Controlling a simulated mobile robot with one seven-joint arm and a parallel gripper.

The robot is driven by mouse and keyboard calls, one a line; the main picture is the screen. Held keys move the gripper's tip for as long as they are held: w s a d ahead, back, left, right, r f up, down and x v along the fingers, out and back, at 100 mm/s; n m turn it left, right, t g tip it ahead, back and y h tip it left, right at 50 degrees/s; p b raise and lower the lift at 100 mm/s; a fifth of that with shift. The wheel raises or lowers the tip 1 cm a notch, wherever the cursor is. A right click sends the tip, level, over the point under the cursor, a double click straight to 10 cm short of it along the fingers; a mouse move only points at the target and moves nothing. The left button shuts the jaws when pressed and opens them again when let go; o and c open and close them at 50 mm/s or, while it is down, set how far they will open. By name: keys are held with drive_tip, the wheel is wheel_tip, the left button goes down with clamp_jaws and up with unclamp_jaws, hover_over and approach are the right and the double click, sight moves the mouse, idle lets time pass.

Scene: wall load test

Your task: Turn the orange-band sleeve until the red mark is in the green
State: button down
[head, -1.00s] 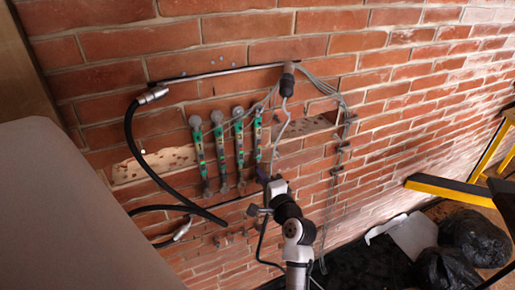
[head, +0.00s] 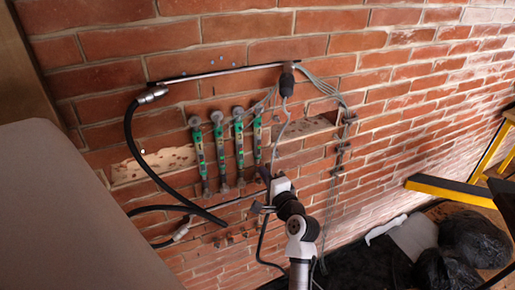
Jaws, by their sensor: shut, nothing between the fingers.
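Several slim green gauge units hang side by side on the brick wall; the rightmost one (head: 257,140) is closest to my gripper. The one beside it (head: 239,146) and the two further left (head: 199,157) look alike. Their orange band, red mark and green zone are too small to make out, so I cannot tell which carries the orange-band sleeve. My gripper (head: 265,175) is shut and empty, at the lower end of the rightmost unit. I cannot tell whether it touches the unit. The fingertips are small and dark against the brick.
A dark bar (head: 215,73) runs above the units. A thick black hose (head: 133,140) curves down at left. Grey cables (head: 345,125) hang at right. A yellow-and-black stand (head: 450,190) and black bags (head: 470,240) are at lower right. A large beige surface fills the lower left.

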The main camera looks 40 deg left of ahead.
drive_tip(key=shift+a, duration=0.2)
drive_tip(key=shift+s+a+p, duration=0.25)
drive_tip(key=shift+s+p, duration=0.15)
drive_tip(key=shift+s, duration=0.15)
idle(0.5)
drive_tip(key=shift+d, duration=0.1)
drive_tip(key=shift+s+d, duration=0.2)
drive_tip(key=shift+d, duration=0.15)
drive_tip(key=shift+w, duration=0.15)
idle(0.4)
drive_tip(key=shift+w+d, duration=0.15)
drive_tip(key=shift+w, duration=0.25)
drive_tip(key=shift+w+a, duration=0.15)
drive_tip(key=shift+a, duration=0.25)
idle(0.5)
drive_tip(key=shift+s+a, duration=0.1)
drive_tip(key=shift+s, duration=0.2)
idle(0.6)
